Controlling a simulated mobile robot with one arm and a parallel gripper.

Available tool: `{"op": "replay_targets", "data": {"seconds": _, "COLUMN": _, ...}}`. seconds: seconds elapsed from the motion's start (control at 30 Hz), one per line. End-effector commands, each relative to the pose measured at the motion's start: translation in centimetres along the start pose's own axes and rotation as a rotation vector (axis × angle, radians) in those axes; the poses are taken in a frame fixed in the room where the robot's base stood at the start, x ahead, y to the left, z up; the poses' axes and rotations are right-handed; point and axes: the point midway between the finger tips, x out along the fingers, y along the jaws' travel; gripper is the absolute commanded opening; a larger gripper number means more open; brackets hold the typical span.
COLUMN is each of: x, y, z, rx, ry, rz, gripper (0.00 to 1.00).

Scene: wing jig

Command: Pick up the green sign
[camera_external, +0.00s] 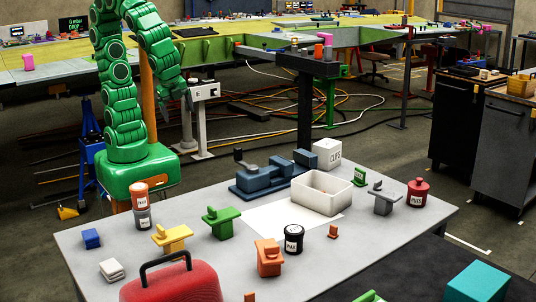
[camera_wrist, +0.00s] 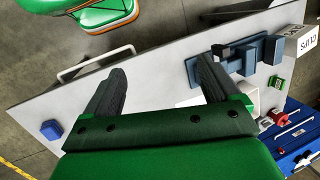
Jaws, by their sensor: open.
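A small green sign (camera_external: 359,177) with pale markings stands upright on the grey table, just right of the white bin and in front of the white CLIPS box. A small green piece near the CLIPS box in the wrist view (camera_wrist: 276,81) looks like the same sign. My gripper (camera_wrist: 160,65) is open, with nothing between its two dark fingers. In the external view my gripper (camera_external: 188,98) hangs beyond the table's far left side, well away from the sign. The right finger hides part of the table in the wrist view.
The white bin (camera_external: 322,190), CLIPS box (camera_external: 327,153), grey clamp piece (camera_external: 383,198) and red pot (camera_external: 417,192) stand around the sign. A blue fixture (camera_external: 268,176) is left of the bin. A green block (camera_external: 222,222) and orange block (camera_external: 269,258) are nearer the front.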

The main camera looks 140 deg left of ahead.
Motion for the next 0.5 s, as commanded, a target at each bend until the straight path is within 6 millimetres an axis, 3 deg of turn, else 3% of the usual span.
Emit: {"op": "replay_targets", "data": {"seconds": 0.5, "x": 1.5, "y": -14.7, "z": -8.0, "rx": 0.181, "ry": -0.089, "rz": -0.291, "gripper": 0.89}}
